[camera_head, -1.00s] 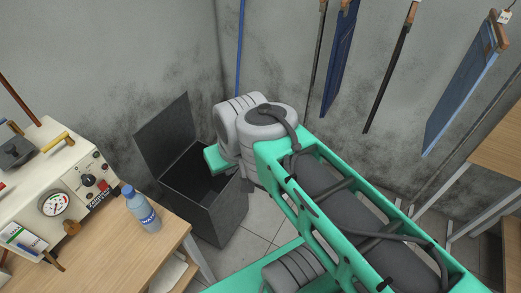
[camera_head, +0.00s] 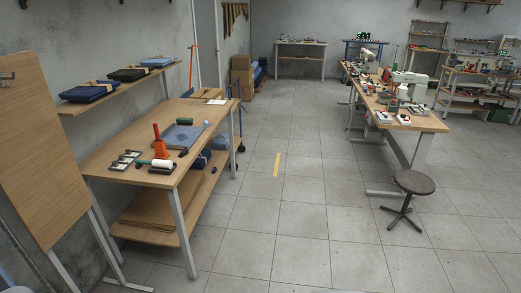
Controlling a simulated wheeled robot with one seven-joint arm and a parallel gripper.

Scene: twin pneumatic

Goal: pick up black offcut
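My gripper is not in the head view, and no part of my arm shows. I cannot pick out a black offcut for certain. A dark folded cloth (camera_head: 127,74) lies between two blue folded cloths on the wall shelf at the left. A small dark item (camera_head: 183,153) lies near the right edge of the left wooden table (camera_head: 115,152); it is too small to identify.
The left table also holds a red-handled tool (camera_head: 157,140), a blue cloth (camera_head: 178,137) and a white roll (camera_head: 161,164). A tilted wooden board (camera_head: 40,150) stands at far left. A round stool (camera_head: 413,183) is at right. The tiled floor between is clear.

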